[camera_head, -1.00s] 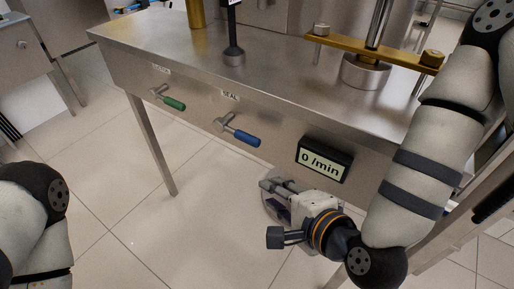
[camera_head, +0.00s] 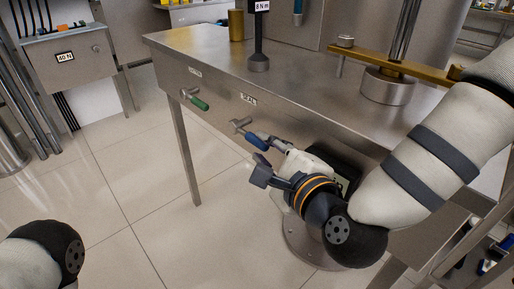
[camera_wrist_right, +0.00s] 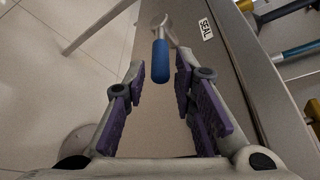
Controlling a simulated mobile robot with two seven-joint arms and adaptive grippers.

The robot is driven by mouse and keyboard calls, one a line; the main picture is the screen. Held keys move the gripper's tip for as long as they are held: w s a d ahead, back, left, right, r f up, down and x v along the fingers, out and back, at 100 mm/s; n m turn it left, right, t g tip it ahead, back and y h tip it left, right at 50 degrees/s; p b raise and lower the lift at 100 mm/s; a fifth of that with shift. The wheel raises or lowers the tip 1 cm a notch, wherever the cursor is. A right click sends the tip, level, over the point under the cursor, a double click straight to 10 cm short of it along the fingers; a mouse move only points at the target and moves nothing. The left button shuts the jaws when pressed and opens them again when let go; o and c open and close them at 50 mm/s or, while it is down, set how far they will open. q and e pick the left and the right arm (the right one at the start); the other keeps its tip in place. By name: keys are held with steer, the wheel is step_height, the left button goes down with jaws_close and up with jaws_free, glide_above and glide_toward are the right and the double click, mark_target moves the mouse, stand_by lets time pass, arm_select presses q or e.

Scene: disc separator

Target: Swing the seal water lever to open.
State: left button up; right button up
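The seal water lever has a blue handle (camera_head: 256,141) on a metal stem. It sits on the table's front panel under the SEAL label (camera_head: 248,98) and points down to the right in the head view. In the right wrist view the blue handle (camera_wrist_right: 161,64) points toward my palm. My right gripper (camera_head: 272,140) is at the handle's free end. In the right wrist view this gripper (camera_wrist_right: 160,72) is open, with purple-padded fingers either side of the handle's end and visible gaps. My left gripper is out of view.
A similar green-handled lever (camera_head: 199,103) is left of the blue one on the steel table (camera_head: 310,91). The display box (camera_head: 342,183) is mostly hidden behind my right gripper. Open tiled floor (camera_head: 145,190) lies in front. A grey cabinet (camera_head: 70,58) stands at the left.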

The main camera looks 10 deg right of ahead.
mark_target(262, 146)
steer(key=x, duration=0.4)
steer(key=shift+w+a+f, duration=0.1)
steer(key=shift+w, duration=0.3)
steer(key=shift+c, duration=0.6)
jaws_close()
